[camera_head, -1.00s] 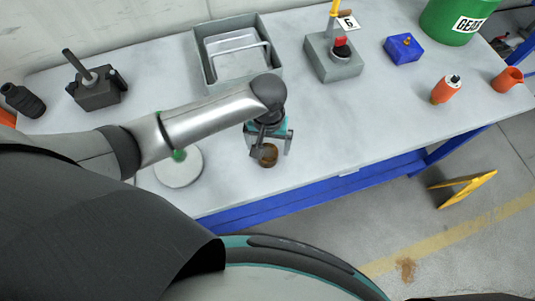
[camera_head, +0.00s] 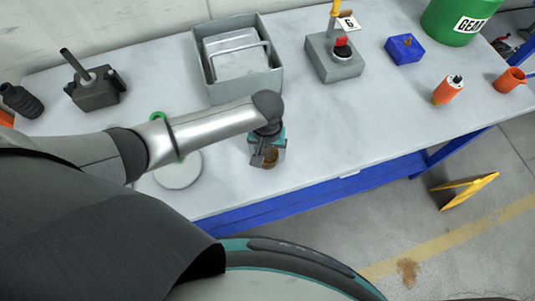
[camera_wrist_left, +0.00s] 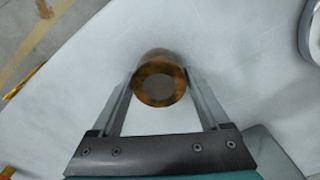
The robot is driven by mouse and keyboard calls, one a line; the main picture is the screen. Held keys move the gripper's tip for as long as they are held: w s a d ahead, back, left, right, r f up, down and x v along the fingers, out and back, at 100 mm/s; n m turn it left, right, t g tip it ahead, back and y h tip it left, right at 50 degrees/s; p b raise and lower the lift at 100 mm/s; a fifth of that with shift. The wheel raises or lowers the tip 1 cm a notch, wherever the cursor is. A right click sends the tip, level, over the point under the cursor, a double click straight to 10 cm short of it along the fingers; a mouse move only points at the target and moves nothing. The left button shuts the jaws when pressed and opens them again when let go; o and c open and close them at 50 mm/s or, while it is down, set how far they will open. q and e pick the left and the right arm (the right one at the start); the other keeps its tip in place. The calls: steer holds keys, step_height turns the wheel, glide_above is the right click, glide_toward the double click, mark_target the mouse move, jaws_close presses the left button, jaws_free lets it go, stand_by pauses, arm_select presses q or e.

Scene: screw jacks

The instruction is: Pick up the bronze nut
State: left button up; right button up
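The bronze nut (camera_head: 270,158) is a short brown cylinder near the table's front edge, partly hidden by my left gripper in the head view. In the left wrist view the nut (camera_wrist_left: 159,82) shows from above as a brown ring with a grey-brown middle. My left gripper (camera_head: 267,161) points down over it. In the wrist view the two grey fingers (camera_wrist_left: 160,84) lie against opposite sides of the nut, with no clear gap. The nut appears still at table level. My right gripper is not in view.
A grey bin (camera_head: 276,82) stands behind my left arm. A round white disc (camera_head: 180,172) lies to the left. A grey box with a red knob (camera_head: 331,67), a blue block (camera_head: 404,49) and an orange canister (camera_head: 447,91) stand to the right. Table around the nut's right is clear.

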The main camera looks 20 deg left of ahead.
arm_select(q)
jaws_close()
stand_by(0.4)
steer(key=shift+w, duration=0.1)
